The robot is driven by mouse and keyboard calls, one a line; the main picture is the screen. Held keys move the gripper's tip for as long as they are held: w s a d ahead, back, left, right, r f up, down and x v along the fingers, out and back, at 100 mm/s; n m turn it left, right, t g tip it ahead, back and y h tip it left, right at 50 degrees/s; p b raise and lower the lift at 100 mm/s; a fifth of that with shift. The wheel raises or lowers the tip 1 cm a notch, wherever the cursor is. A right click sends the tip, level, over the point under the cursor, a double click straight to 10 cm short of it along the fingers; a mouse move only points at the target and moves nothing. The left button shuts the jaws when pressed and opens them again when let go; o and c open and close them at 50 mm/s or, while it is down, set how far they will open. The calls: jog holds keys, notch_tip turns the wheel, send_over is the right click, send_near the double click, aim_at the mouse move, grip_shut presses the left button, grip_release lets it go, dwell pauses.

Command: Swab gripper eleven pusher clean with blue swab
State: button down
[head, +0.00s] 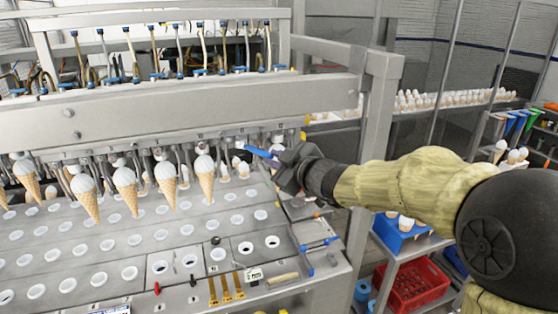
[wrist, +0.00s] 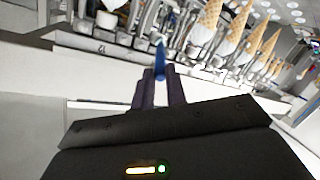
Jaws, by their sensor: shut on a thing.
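My gripper (head: 282,163) is shut on the blue swab (head: 260,152) at the right end of the row of cone grippers. The swab points left, toward the cone grippers (head: 222,140) under the machine's beam. In the wrist view the swab (wrist: 161,58) sticks out from between my two dark fingers (wrist: 160,88). Its far end lies close to the metal grippers there; I cannot tell whether it touches one. Which one is gripper eleven, and its pusher, I cannot make out. Several grippers hold ice cream cones (head: 166,180) hanging point down.
A steel plate with rows of round holes (head: 130,272) lies below the cones. The thick beam (head: 190,105) and right post (head: 375,150) stand close to my arm. Small tools (head: 226,288) lie at the plate's front right. A red crate (head: 410,287) stands low at the right.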

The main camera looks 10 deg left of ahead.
jog(key=shift+s+a, duration=0.2)
jog(key=shift+a, duration=0.1)
jog(key=shift+w+d+p, duration=0.4)
jog(key=shift+d, duration=0.25)
jog(key=shift+a, duration=0.1)
jog(key=shift+s+a+b, duration=0.4)
jog(key=shift+a, duration=0.15)
jog(key=shift+w+d+p, duration=0.4)
jog(key=shift+d+p, duration=0.05)
jog(key=shift+d, duration=0.2)
jog(key=shift+a, duration=0.1)
